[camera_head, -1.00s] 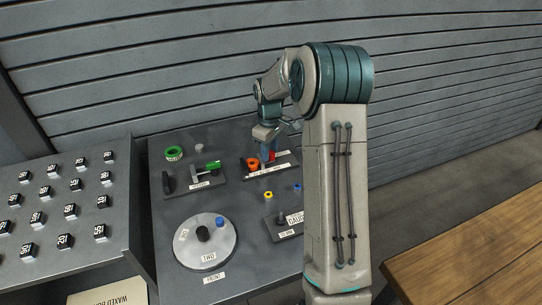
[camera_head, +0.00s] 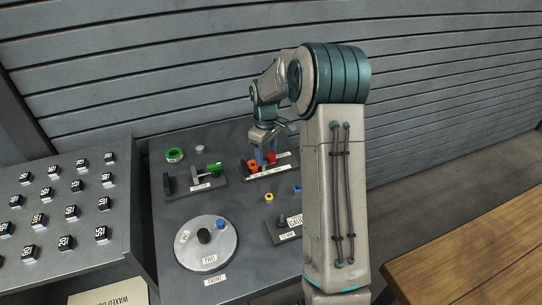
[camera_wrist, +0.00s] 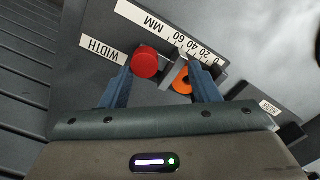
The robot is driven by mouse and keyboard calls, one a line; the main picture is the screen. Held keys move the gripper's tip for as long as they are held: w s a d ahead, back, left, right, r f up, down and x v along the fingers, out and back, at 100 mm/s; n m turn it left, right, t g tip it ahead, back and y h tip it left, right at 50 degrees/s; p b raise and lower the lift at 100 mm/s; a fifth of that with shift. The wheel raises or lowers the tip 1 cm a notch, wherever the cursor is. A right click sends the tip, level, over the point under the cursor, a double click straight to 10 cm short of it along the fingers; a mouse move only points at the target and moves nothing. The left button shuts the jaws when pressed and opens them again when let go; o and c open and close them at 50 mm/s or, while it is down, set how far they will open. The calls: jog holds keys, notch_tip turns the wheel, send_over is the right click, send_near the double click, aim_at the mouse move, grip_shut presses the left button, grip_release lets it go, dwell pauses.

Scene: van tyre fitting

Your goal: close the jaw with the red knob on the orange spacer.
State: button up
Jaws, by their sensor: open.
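The red knob (camera_wrist: 146,62) sits on the jaw (camera_wrist: 173,73), a grey piece on the scale fixture, in the wrist view. The orange spacer (camera_wrist: 182,81) is on the other side of the jaw, partly hidden by my right finger. My gripper (camera_wrist: 159,68) is open, one finger left of the knob and the other over the spacer's side. In the head view my gripper (camera_head: 265,157) is low over the fixture, between the orange spacer (camera_head: 252,164) and the red knob (camera_head: 273,157). Contact with either cannot be told.
A scale strip (camera_wrist: 165,32) and a WIDTH label (camera_wrist: 103,49) lie along the fixture. A tray of black blocks (camera_head: 60,215) stands left.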

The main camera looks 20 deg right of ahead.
aim_at(269, 155)
jog(key=shift+w+r, duration=0.1)
jog(key=shift+r, duration=0.55)
jog(key=shift+d+r+p, duration=0.25)
jog(key=shift+r+p, duration=0.25)
jog(key=shift+r, duration=0.1)
jog(key=shift+d+r+p, duration=0.25)
jog(key=shift+r+p, duration=0.25)
jog(key=shift+r, duration=0.1)
jog(key=shift+r+p, duration=0.9)
jog(key=shift+r, duration=0.4)
